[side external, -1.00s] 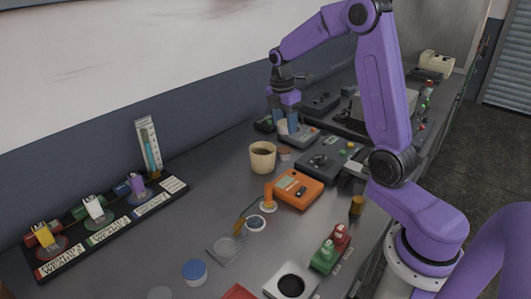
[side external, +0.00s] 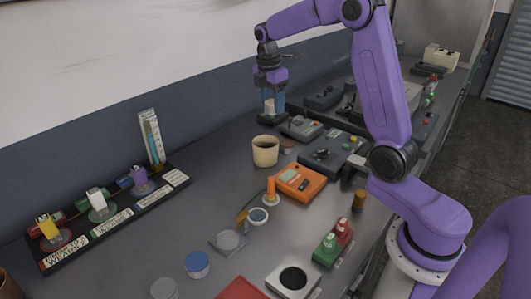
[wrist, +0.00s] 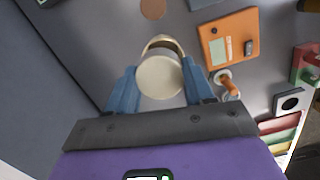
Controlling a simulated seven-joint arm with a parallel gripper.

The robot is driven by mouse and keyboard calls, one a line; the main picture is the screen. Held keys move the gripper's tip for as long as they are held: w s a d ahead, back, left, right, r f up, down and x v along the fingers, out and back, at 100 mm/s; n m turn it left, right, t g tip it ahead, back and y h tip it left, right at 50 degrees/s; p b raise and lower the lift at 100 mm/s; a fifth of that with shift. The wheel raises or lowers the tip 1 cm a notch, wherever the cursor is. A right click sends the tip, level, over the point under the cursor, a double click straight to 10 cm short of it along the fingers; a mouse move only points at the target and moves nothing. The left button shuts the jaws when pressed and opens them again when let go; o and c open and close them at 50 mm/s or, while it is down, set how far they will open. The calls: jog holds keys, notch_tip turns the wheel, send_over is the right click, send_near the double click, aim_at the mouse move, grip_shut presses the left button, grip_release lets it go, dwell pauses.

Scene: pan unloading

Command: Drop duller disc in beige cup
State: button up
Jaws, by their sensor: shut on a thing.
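The beige cup (side external: 265,157) stands upright on the grey bench, open at the top. In the wrist view its rim (wrist: 164,40) shows just beyond the held piece, which hides most of the cup. My gripper (side external: 270,112) is above the bench, behind and above the cup in the side view. Its blue fingers are shut on a pale, matt round disc (wrist: 160,77), which also shows as a whitish piece between the fingers in the side view (side external: 269,106). A brownish disc (side external: 288,147) lies on the bench beside the cup, also seen in the wrist view (wrist: 153,9).
An orange meter (side external: 300,183) lies right of the cup, with dark instruments (side external: 330,157) behind it. Small dishes, a blue-lidded jar (side external: 197,264) and a red-and-green block (side external: 333,243) are nearer. A labelled rack (side external: 115,222) lies at left. Bench left of the cup is clear.

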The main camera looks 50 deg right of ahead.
jog(key=shift+w+a+r, duration=0.35)
jog(key=shift+f, duration=2.85)
jog(key=o, duration=1.3)
jog(key=shift+r, duration=0.1)
jog(key=r, duration=0.5)
jog(key=a+r, duration=0.1)
jog(key=r, duration=0.5)
jog(key=a+r, duration=0.1)
jog(key=r, duration=0.5)
jog(key=shift+w, duration=0.2)
